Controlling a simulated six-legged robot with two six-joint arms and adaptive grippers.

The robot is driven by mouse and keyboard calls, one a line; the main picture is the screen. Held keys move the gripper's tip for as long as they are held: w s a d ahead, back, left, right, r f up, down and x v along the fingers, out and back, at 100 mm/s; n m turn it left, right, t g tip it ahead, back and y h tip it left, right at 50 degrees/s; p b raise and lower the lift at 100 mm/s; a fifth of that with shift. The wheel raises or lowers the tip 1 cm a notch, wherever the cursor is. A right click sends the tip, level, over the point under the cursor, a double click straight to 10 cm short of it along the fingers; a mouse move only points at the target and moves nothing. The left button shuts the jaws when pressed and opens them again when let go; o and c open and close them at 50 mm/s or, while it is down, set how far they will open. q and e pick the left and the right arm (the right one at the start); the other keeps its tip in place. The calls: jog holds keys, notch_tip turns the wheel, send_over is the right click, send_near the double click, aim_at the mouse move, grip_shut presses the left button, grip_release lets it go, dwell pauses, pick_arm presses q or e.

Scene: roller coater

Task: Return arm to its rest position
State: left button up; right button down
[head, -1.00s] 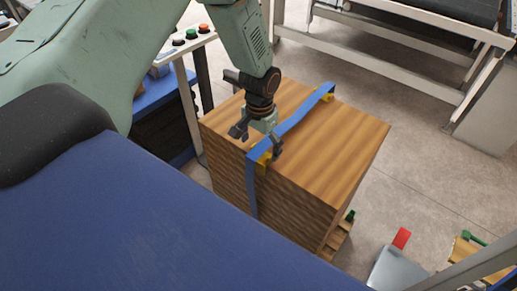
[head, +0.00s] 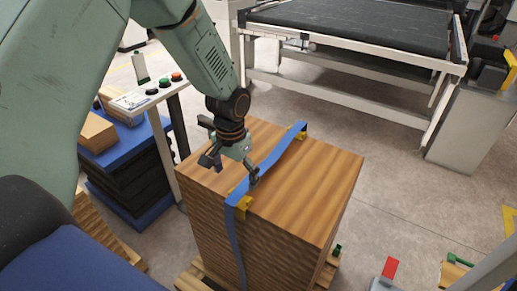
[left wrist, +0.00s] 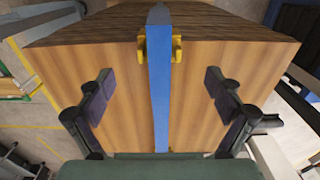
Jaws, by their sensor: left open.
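My left gripper (head: 232,166) is open above the near left part of a stack of wooden boards (head: 320,185). A blue strap (head: 283,155) runs over the top of the stack and down its near side, with yellow corner pieces (head: 243,202) at the edges. In the left wrist view the strap (left wrist: 159,90) passes between the two spread fingers of the gripper (left wrist: 157,100), and nothing is held. I cannot tell whether a finger touches the strap. My right gripper is not in view.
A conveyor (head: 350,35) with a white frame stands behind the stack. A post with coloured buttons (head: 165,84) and a blue-topped pile (head: 115,142) are at the left. A red piece (head: 390,267) lies at the lower right.

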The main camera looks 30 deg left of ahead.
aim_at(239, 200)
pick_arm(q)
jog(key=f, duration=0.8)
jog(key=shift+w, duration=0.35)
jog(key=shift+f, duration=0.1)
